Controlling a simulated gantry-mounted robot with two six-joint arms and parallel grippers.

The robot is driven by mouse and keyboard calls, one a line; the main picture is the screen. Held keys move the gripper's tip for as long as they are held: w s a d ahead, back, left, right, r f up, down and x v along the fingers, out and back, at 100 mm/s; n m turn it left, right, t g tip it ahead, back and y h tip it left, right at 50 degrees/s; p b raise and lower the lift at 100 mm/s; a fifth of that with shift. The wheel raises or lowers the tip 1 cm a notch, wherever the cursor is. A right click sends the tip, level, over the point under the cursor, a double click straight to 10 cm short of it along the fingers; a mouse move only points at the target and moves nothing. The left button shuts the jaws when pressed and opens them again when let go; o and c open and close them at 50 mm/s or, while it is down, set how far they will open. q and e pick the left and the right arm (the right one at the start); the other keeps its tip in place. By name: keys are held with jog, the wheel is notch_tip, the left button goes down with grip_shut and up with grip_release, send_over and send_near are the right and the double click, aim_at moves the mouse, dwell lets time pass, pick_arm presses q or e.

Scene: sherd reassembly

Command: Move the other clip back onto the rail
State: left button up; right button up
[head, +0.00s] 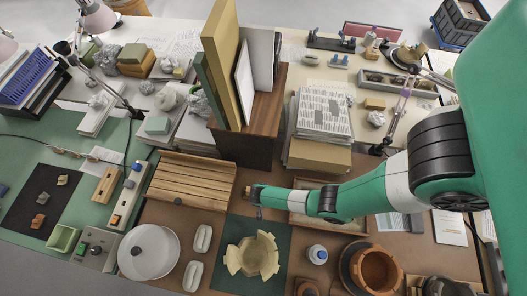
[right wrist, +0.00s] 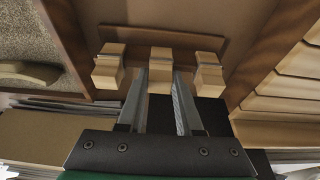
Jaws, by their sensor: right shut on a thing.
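In the right wrist view, three pale wooden clips sit in a row along a brown wooden rail (right wrist: 205,38): a left clip (right wrist: 108,70), a middle clip (right wrist: 160,57) and a right clip (right wrist: 208,76). My right gripper (right wrist: 161,76) is shut on the middle clip, with one finger on each side. The clip is at the rail; whether it is seated cannot be told. In the head view, my right gripper (head: 256,196) is between the slatted wooden rack and the tray, above the back edge of the green mat. My left gripper is out of view.
A partly assembled pale vessel (head: 258,256) stands on the dark green mat (head: 226,226). The slatted rack (head: 190,180) is to the left and a shallow tray (head: 297,222) to the right. A wooden block with upright boards (head: 245,148) rises behind.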

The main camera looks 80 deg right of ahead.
dwell(0.3)
jog(key=o, duration=0.9)
jog(key=p+v, duration=0.5)
jog(key=v, duration=0.6)
jog(key=shift+r+p, duration=0.35)
jog(key=shift+p, duration=0.05)
jog(key=shift+a, duration=0.1)
